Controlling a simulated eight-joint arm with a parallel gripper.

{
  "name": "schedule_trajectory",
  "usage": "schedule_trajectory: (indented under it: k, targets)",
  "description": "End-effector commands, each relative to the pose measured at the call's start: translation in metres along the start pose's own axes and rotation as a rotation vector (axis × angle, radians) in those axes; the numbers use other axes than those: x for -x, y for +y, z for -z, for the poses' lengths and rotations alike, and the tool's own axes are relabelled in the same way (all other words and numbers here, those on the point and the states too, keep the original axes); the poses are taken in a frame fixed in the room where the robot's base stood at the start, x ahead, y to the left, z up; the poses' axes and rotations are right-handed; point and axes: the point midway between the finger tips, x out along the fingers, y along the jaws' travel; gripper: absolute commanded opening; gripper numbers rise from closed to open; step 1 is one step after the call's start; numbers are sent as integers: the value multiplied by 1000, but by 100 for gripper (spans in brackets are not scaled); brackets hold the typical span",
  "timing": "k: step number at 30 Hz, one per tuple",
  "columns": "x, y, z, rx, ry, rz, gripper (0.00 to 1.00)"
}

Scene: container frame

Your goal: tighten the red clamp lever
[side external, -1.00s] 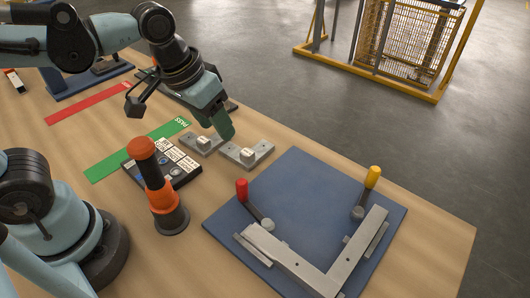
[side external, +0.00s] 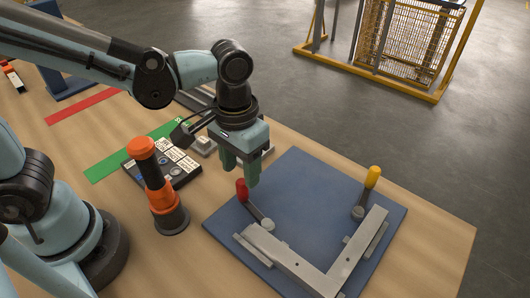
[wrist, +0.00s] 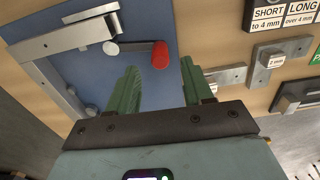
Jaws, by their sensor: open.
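The red clamp lever (side external: 242,190) stands at the left corner of the blue plate (side external: 300,205), its arm running to a round metal pivot (side external: 268,225) beside the grey L-shaped frame (side external: 335,277). In the wrist view the red handle (wrist: 160,55) lies ahead of and between the finger lines. My gripper (side external: 241,178) is open and empty, pointing down just behind and above the red handle. Its green fingers (wrist: 158,85) show apart in the wrist view. I cannot tell from the side whether a finger touches the handle.
A yellow-handled lever (side external: 373,177) stands at the plate's far right. An orange and black post (side external: 158,185) stands left of the plate. Metal gauge blocks (wrist: 270,60) and a label board (side external: 182,172) lie nearby. The plate's middle is clear.

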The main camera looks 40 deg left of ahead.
Motion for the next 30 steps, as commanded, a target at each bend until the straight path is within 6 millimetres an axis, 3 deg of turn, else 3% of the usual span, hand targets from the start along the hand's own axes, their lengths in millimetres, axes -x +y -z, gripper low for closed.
schedule_trajectory:
  k: [12, 27, 30]
  targets:
    - [-49, 0, 0, 0, 1, 0, 51]
    - [-59, 0, 0, 0, 1, 0, 51]
    - [-58, 0, 0, 0, 1, 0, 35]
